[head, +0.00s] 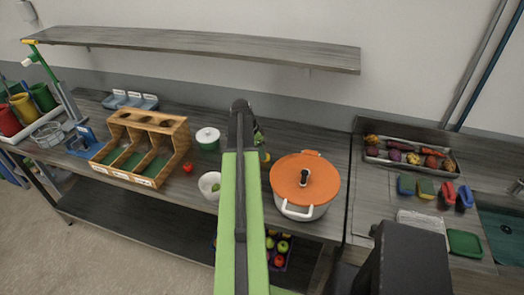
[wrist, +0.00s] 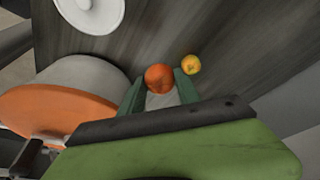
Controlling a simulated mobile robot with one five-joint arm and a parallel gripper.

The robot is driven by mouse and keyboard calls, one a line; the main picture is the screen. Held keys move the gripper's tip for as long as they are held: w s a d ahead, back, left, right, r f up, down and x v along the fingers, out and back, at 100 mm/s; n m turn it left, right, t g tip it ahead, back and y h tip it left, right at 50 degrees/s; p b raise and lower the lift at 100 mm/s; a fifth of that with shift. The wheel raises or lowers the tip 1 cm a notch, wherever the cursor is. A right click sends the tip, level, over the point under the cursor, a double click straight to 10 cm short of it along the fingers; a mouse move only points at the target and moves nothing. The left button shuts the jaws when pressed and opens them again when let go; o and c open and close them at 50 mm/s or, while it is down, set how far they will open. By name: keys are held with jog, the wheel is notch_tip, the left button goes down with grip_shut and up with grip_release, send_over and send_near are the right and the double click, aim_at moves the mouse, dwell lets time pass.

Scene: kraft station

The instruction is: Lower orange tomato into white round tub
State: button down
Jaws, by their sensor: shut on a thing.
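The orange tomato (wrist: 158,77) is held between the green fingers of my gripper (wrist: 159,82) in the wrist view. My gripper is shut on it. In the head view my arm hides the tomato and most of the gripper, behind the column of the arm and left of the orange-lidded pot. The tomato is apart from the tub. A white round thing (wrist: 90,12) shows at the top of the wrist view; I cannot tell whether it is the tub.
A white pot with an orange lid (head: 305,180) stands right of my arm. A white-lidded green crock (head: 208,138), a small red tomato (head: 187,167) and a wooden divided box (head: 140,145) are left. A yellow fruit (wrist: 191,64) lies near my gripper. A shelf (head: 200,44) hangs above.

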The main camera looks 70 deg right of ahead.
jog(key=w+a+r+p, duration=0.4)
jog(key=w+a, duration=0.4)
jog(key=b, duration=0.4)
send_over(204, 176)
jog(key=s+a, duration=0.2)
jog(key=a, duration=0.1)
notch_tip(204, 176, down, 4)
jog(key=shift+w+d+r, duration=0.1)
jog(key=shift+r, duration=0.15)
jog(key=shift+f+b, duration=2.8)
jog(key=shift+b, duration=0.05)
jog(key=c, duration=0.8)
grip_release()
jog(key=shift+r, duration=0.2)
